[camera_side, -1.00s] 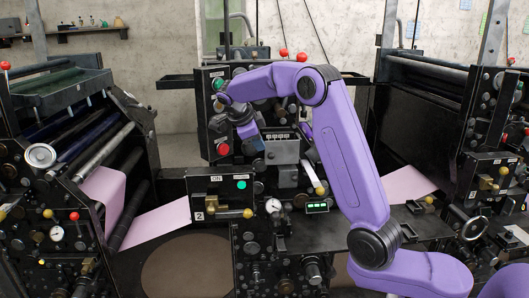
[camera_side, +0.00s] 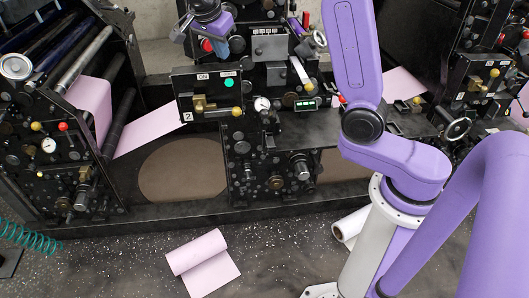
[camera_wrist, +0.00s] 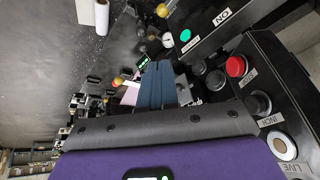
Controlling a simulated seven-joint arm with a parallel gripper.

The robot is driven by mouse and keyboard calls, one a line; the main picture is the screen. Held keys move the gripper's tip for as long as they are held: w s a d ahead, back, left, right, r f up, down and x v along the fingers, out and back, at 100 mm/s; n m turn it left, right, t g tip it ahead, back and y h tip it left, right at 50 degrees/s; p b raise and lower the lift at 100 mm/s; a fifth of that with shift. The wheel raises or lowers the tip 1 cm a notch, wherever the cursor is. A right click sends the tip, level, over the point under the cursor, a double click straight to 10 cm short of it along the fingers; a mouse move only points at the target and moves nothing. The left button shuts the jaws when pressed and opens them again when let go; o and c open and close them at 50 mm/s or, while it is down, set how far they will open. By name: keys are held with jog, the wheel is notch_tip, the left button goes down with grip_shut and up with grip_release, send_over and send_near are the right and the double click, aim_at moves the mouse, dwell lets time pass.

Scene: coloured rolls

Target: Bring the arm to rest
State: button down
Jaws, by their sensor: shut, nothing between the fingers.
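My gripper (camera_side: 222,47) shows at the top edge of the side view, with its purple wrist above it. It is beside the red button (camera_side: 207,45) on the machine's control box. In the wrist view, my gripper (camera_wrist: 157,85) has its two blue fingers together with nothing between them. I cannot tell whether the fingers touch anything. My upper arm links run out of the top of the side view.
Black machine frames with rollers, knobs and pink web (camera_side: 150,130) surround the arm. A pink roll (camera_side: 195,250), partly unrolled, lies on the speckled floor. A white roll (camera_side: 348,228) lies beside my base. A green coiled hose (camera_side: 25,235) is at the left.

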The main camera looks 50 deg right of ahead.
jog(key=s+a+f+n+y, duration=0.2)
jog(key=s+a+n, duration=0.2)
jog(key=s+n, duration=0.3)
jog(key=s+a+f+n+y, duration=0.1)
jog(key=s+a+f+n, duration=0.1)
jog(key=s+a+n, duration=0.4)
jog(key=s+d+f+n+y, duration=0.1)
jog(key=s+d+f+n, duration=0.1)
jog(key=s+n, duration=0.6)
jog(key=s+d+f+n+g+y, duration=0.1)
jog(key=s+d+f+n, duration=0.1)
jog(key=s+n, duration=0.6)
jog(key=s, duration=0.6)
jog(key=shift+d+f+n, duration=0.25)
jog(key=shift+f+n, duration=0.05)
jog(key=shift+n, duration=0.1)
jog(key=shift+s, duration=0.1)
